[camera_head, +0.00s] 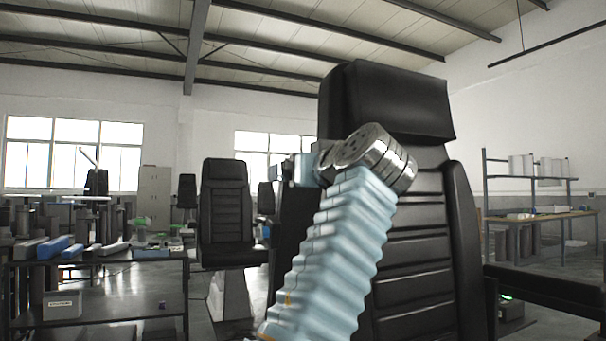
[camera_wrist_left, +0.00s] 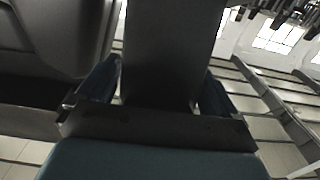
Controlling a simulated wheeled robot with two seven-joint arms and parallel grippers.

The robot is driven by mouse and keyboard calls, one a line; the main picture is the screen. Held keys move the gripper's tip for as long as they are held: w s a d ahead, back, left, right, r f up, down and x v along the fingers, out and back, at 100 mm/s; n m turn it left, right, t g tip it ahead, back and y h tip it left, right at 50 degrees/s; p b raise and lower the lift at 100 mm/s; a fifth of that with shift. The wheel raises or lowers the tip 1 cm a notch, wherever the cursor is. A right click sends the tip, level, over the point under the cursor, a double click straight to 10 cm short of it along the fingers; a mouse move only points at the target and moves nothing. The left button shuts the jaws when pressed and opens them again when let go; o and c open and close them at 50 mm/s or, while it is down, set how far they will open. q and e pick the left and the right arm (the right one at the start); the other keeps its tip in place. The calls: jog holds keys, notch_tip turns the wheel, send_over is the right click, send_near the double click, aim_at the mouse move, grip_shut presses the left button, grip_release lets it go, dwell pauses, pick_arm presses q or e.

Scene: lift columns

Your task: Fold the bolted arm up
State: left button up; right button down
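A large black padded seat (camera_head: 415,250) fills the centre right of the head view. A dark upright part (camera_head: 292,225), apparently its left armrest, stands left of the backrest, partly hidden behind my sleeved left arm. My left gripper (camera_head: 299,170) is at the top of this part, seen small beyond my silver wrist. In the left wrist view a dark bar (camera_wrist_left: 170,50) runs between the fingers of my left gripper (camera_wrist_left: 158,88), one on each side. I cannot tell whether they press on it. My right gripper is not in view.
The seat's other arm (camera_head: 550,288) lies level at the right. Another black seat (camera_head: 224,215) stands behind at the left. A dark workbench (camera_head: 100,295) with parts is at the far left; a shelf table (camera_head: 540,215) stands at the right wall.

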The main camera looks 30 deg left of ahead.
pick_arm(q)
jog(key=b+v, duration=0.1)
jog(key=v, duration=1.3)
jog(key=shift+b, duration=0.4)
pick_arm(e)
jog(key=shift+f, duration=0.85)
pick_arm(q)
jog(key=shift+r, duration=0.1)
